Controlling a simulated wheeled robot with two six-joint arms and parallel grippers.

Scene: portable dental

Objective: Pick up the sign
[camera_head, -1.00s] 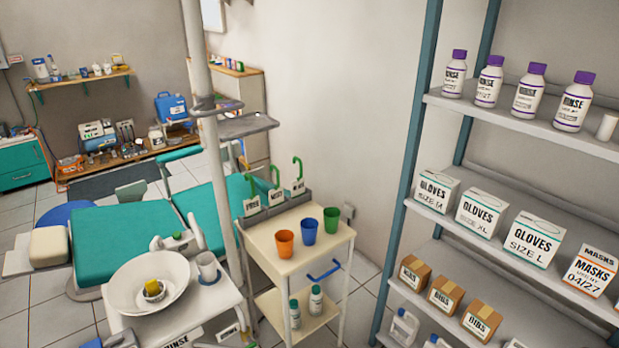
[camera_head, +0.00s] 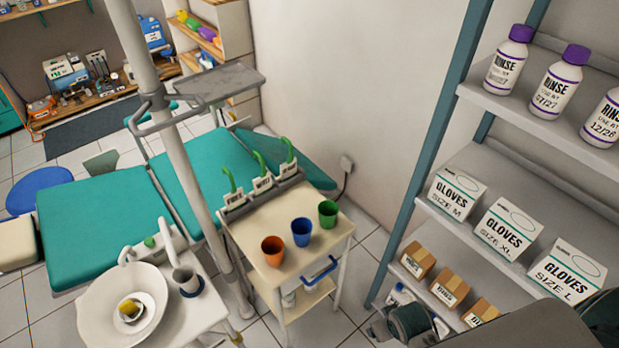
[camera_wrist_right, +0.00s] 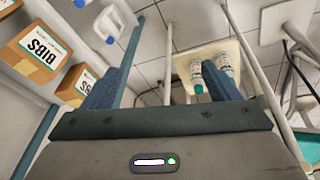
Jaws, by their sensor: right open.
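Three small white signs with green hooked handles stand in a grey rack at the back edge of the cream trolley (camera_head: 300,255): a left sign (camera_head: 233,199), a middle sign (camera_head: 262,184) and a right sign (camera_head: 288,169). Their lettering is too small to read surely. In the right wrist view my right gripper (camera_wrist_right: 165,82) is open, with nothing between its fingers. It points toward the trolley's lower part and the floor, apart from the signs, which that view does not show. My left gripper is in neither current view.
Orange (camera_head: 273,251), blue (camera_head: 301,232) and green (camera_head: 328,214) cups stand on the trolley before the signs. A shelf rack (camera_head: 428,165) with glove boxes and bottles stands right. A pole (camera_head: 172,130) and white basin (camera_head: 150,290) lie left. Bib boxes (camera_wrist_right: 38,50) are near my right gripper.

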